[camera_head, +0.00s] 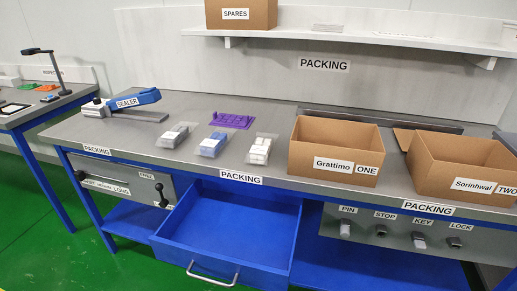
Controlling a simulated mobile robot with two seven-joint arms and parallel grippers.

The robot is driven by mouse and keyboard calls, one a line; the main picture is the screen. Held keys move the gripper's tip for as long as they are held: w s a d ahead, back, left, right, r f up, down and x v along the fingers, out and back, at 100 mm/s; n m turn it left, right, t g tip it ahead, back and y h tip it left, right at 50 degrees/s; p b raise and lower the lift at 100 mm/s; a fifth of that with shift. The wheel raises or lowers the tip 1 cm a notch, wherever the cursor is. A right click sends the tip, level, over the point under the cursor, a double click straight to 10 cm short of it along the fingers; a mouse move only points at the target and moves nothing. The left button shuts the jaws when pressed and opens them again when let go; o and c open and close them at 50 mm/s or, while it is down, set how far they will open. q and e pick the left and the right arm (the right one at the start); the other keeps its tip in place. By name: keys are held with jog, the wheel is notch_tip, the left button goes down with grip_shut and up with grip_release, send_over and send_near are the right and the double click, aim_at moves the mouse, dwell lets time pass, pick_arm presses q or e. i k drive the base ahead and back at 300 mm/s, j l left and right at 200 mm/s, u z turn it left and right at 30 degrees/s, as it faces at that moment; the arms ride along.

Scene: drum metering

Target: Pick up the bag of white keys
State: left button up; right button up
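The bag of white keys (260,149) is a clear bag with white pieces in it. It lies flat on the grey packing bench, the rightmost of three bags in a row, left of the cardboard box labelled ONE. A bag with blue pieces (213,144) lies to its left, and a bag with grey pieces (174,135) lies further left. Neither of my grippers shows in the head view.
An open blue drawer (232,222) sticks out below the bags. Boxes ONE (333,168) and TWO (467,184) stand open at the right. A purple rack (231,120) lies behind the bags. A blue-handled sealer (137,100) stands at the left. A shelf (350,37) hangs above.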

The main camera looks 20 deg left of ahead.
aim_at(260, 153)
jog(key=i+j, duration=0.1)
jog(key=j, duration=0.25)
jog(key=i+j, duration=0.15)
jog(key=j, duration=0.2)
jog(key=i+j, duration=0.1)
jog(key=j, duration=0.25)
jog(key=i+j, duration=0.15)
jog(key=j, duration=0.25)
jog(key=i+j, duration=0.1)
jog(key=j, duration=0.25)
jog(key=i+j+z, duration=0.25)
jog(key=j, duration=0.25)
jog(key=j+z, duration=0.2)
jog(key=j, duration=0.3)
jog(key=j+z, duration=0.25)
jog(key=j, duration=0.25)
